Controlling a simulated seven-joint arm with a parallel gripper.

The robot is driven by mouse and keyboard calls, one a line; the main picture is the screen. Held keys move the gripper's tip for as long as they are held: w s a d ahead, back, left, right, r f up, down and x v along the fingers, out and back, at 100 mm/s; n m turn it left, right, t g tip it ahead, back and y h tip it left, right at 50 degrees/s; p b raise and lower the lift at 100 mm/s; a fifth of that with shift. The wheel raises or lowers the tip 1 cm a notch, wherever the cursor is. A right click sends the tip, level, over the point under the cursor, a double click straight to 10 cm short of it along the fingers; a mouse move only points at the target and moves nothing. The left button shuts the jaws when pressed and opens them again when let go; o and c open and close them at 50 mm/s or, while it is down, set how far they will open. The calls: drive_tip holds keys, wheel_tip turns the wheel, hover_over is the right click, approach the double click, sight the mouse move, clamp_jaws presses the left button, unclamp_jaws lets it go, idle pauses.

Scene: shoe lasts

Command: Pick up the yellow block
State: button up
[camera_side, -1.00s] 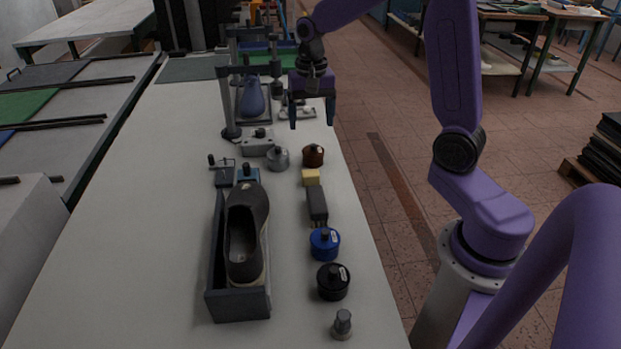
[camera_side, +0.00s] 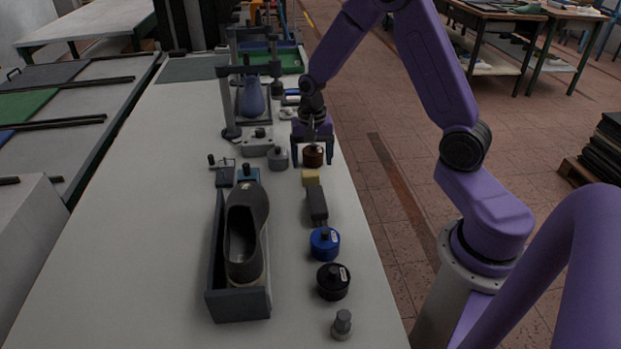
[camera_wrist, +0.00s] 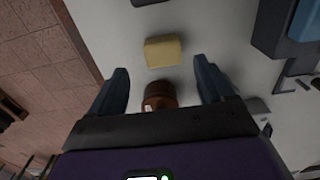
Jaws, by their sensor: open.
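The yellow block (camera_side: 311,177) lies on the white table, between a brown round pot (camera_side: 313,157) and a dark grey block (camera_side: 317,204). In the wrist view the yellow block (camera_wrist: 163,52) shows whole, beyond the fingertips and roughly midway between their lines. My gripper (camera_side: 312,160) is open, with its blue fingers to either side of the brown pot. In the wrist view the gripper (camera_wrist: 165,82) has the brown pot (camera_wrist: 159,96) between its fingers, nearer the palm. I cannot tell whether the fingers touch the pot.
A grey pot (camera_side: 278,158) stands just left of the gripper. A blue pot (camera_side: 324,243), a black pot (camera_side: 333,281) and a grey tray (camera_side: 238,305) holding a dark shoe (camera_side: 246,235) are nearer the camera. The table's left side is clear.

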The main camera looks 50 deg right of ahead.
sight(310, 173)
drive_tip(key=shift+a+f, duration=0.2)
drive_tip(key=shift+f, duration=1.15)
drive_tip(key=shift+a+f, duration=0.15)
drive_tip(key=shift+f, duration=1.2)
drive_tip(key=c, duration=1)
